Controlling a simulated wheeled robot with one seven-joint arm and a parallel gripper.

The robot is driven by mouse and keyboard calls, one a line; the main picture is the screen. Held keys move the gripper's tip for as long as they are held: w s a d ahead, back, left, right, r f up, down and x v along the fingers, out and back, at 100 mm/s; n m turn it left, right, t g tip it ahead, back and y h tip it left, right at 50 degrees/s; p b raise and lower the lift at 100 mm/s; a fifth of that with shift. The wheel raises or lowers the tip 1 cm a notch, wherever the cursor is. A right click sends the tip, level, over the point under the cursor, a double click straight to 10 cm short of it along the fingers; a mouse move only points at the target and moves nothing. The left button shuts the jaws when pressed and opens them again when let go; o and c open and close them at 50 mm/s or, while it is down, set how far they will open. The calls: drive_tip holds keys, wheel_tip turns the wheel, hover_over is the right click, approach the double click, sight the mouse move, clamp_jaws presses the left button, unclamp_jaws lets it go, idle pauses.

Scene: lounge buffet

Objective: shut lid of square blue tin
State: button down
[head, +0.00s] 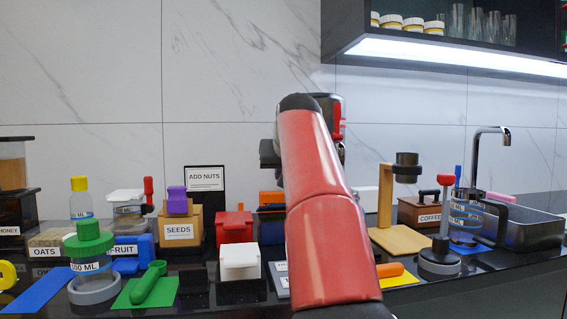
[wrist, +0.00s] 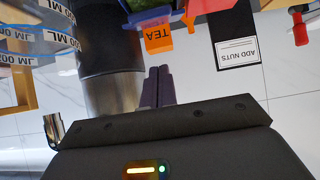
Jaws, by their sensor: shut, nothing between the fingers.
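My gripper (wrist: 157,88) is shut and empty; its dark fingers are together in the wrist view. In the head view my red arm hides most of it. Two blue things could be the square blue tin, and I cannot tell which. One is a blue block (head: 271,232) right of the red box, partly hidden by my arm and a white box. The other is a blue box (head: 146,246) beside the FRUIT label. The wrist view, upside down, shows a blue patch (wrist: 140,5) near an orange TEA box (wrist: 157,38), apart from the fingers. Lid positions are unclear.
A red box (head: 234,228), a white box (head: 239,263) and a SEEDS box (head: 180,226) crowd the counter's middle. A green-lidded jar (head: 89,262) stands at left front. A wooden stand (head: 387,205), a COFFEE box (head: 424,211) and a sink (head: 527,232) are at right.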

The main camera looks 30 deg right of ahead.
sight(280, 207)
drive_tip(key=f, duration=0.1)
drive_tip(key=w+f, duration=0.1)
drive_tip(key=f, duration=0.1)
drive_tip(key=shift+w+d+f+b, duration=0.15)
drive_tip(key=shift+w+d+b, duration=0.15)
drive_tip(key=shift+w, duration=0.1)
drive_tip(key=shift+s+a+f, duration=0.15)
drive_tip(key=shift+s+f, duration=0.1)
drive_tip(key=shift+f, duration=0.05)
drive_tip(key=shift+f+b, duration=0.45)
drive_tip(key=shift+f, duration=0.05)
drive_tip(key=shift+s+f, duration=0.25)
drive_tip(key=shift+f, duration=0.05)
